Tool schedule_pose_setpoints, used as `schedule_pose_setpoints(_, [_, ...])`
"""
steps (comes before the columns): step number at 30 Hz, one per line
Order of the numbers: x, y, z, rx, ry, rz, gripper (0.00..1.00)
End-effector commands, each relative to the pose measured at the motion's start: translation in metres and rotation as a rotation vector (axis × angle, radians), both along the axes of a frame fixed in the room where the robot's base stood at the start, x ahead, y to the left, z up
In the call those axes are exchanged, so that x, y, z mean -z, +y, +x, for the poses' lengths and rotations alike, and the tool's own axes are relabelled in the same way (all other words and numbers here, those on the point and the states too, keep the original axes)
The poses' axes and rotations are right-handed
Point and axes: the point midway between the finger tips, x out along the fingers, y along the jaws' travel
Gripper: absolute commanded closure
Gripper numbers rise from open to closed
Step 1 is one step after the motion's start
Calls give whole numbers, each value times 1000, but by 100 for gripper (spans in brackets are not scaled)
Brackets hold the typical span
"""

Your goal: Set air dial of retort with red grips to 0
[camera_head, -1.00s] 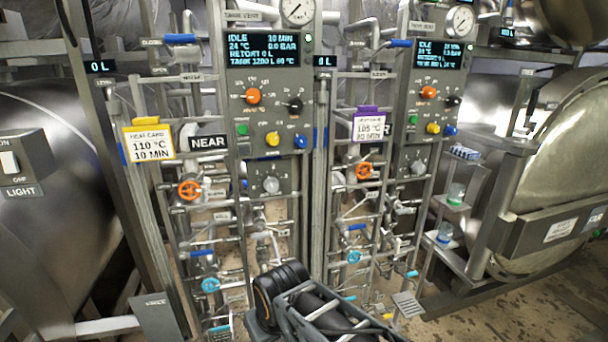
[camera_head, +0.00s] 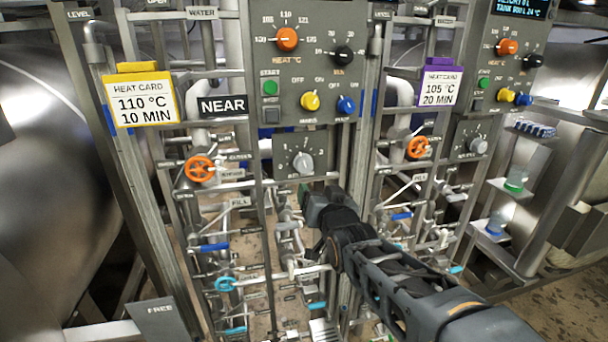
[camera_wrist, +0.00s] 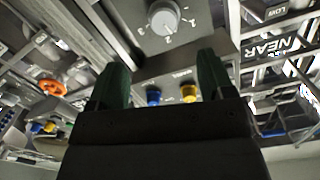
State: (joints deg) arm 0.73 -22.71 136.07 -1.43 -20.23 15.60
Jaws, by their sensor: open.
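A grey-white dial knob (camera_head: 303,162) sits on a small lower panel of the near column, with scale marks around it; its label is too small to read. It also shows at the top of the wrist view (camera_wrist: 164,18). A similar grey dial (camera_head: 478,146) is on the right column. My gripper (camera_head: 308,190) is just below the near dial in the head view, its tips partly hidden. In the wrist view its two dark green fingers (camera_wrist: 160,75) stand apart with nothing between them, short of the dial. I see no red grips on either retort.
Above the dial, the near panel bears a yellow knob (camera_head: 310,101), a blue knob (camera_head: 346,105), an orange knob (camera_head: 287,39) and a black knob (camera_head: 343,56). An orange handwheel (camera_head: 199,169) and pipes stand left. A NEAR plate (camera_head: 222,106) hangs beside the panel.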

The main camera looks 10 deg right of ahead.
Motion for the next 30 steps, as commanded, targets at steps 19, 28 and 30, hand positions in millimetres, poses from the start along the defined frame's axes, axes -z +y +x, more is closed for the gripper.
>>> schedule_pose_setpoints(19, [-7,2,101,-3,-53,13,25])
schedule_pose_setpoints(28, [-7,2,133,-4,-55,13,25])
schedule_pose_setpoints(30, [-7,2,136,-4,-55,13,25])
